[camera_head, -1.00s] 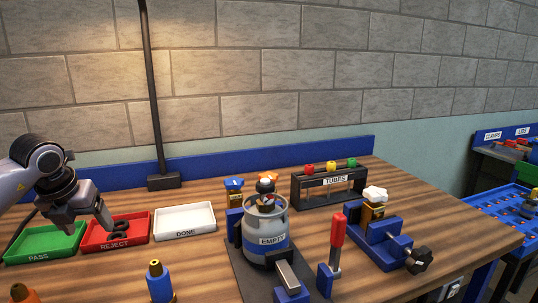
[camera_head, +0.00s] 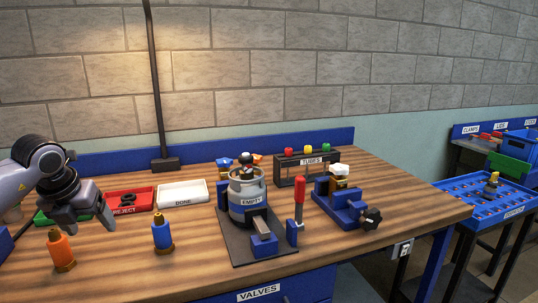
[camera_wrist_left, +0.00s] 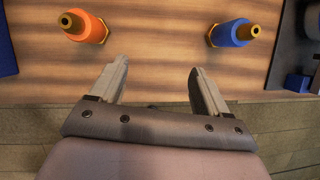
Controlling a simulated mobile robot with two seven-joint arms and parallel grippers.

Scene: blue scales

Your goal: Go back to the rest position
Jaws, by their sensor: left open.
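My left gripper (camera_head: 92,224) is at the left of the head view, above the front left of the workbench (camera_head: 330,243). In the left wrist view its two fingers (camera_wrist_left: 155,85) are spread apart with nothing between them. An orange valve (camera_head: 61,250) stands upright on the bench just below and left of the gripper, and a blue valve (camera_head: 162,234) stands to its right. In the wrist view the orange valve (camera_wrist_left: 86,27) and the blue valve (camera_wrist_left: 234,33) lie beyond the fingertips, apart from them. My right gripper shows in neither view.
Behind the gripper are a green tray (camera_head: 47,217), a red REJECT tray (camera_head: 128,209) holding dark parts, and a white DONE tray (camera_head: 183,201). A grey EMPTY container (camera_head: 246,191), a red-handled clamp (camera_head: 299,199), a blue vise (camera_head: 342,213) and a TUBES rack (camera_head: 300,167) stand further right.

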